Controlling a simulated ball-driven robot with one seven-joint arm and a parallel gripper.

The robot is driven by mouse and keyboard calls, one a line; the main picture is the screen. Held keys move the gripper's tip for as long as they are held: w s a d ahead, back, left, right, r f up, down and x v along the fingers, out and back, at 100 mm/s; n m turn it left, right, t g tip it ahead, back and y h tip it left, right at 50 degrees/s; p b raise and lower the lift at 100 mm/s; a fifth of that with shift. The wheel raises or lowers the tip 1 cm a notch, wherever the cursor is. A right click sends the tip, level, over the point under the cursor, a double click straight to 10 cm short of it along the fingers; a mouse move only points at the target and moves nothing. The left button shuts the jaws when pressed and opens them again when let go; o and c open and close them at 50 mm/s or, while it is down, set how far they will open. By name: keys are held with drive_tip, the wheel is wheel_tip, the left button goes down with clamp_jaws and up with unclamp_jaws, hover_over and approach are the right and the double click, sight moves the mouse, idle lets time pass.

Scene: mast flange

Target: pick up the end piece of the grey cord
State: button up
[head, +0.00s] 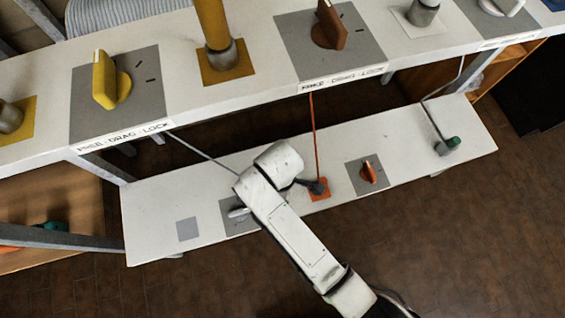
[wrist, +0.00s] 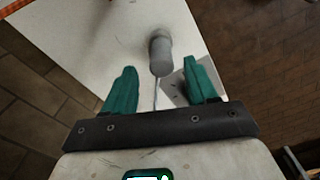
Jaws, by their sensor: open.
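The end piece of the grey cord is a grey cylinder (wrist: 160,55) on the white lower bench in the wrist view. The thin grey cord (wrist: 155,98) runs from it back towards my gripper. My gripper (wrist: 159,70) is open, with one teal finger on each side of the cord. The cylinder shows between and slightly beyond the fingertips, and no contact is visible. In the head view the grey cord (head: 203,154) slants down from the upper shelf and passes behind my arm. My arm hides the end piece and the fingers there.
The upper shelf (head: 255,88) with its levers and posts overhangs the back of the lower bench (head: 155,215). A taut red cord (head: 314,135) ends at a dark piece (head: 318,187) close to my arm.

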drive_tip(key=f, duration=0.1)
drive_tip(key=f+b, duration=0.1)
drive_tip(key=f, duration=0.3)
drive_tip(key=shift+s+d+b, duration=0.2)
drive_tip(key=shift+d+b, duration=0.05)
drive_tip(key=shift+b, duration=0.15)
drive_tip(key=shift+c, duration=0.3)
clamp_jaws()
